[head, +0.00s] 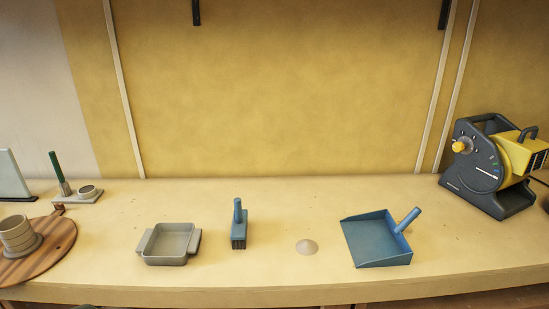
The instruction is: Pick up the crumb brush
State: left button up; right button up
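The crumb brush (239,229) stands on the pale bench with its blue handle pointing up and its dark bristles toward the front edge. It is between a grey dish and a small pile of crumbs, apart from both. Neither of my grippers shows in the head view, and nothing covers the brush.
A grey two-handled dish (168,243) is left of the brush. A crumb pile (307,247) and a blue dustpan (376,240) are to its right. A round wooden board (45,262) with a cup is far left; a yellow-black machine (490,165) is far right. Bench behind the brush is clear.

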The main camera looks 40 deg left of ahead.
aim_at(238, 232)
jog(key=i+u, duration=0.15)
jog(key=u, duration=0.25)
jog(key=i+l+u, duration=0.1)
jog(key=u, duration=0.3)
jog(key=i+l+u, duration=0.15)
jog(key=u, duration=0.25)
jog(key=i+l+u, duration=0.1)
jog(key=u, duration=0.3)
jog(key=i+l+u, duration=0.25)
jog(key=l+u, duration=0.3)
jog(key=i+j, duration=0.05)
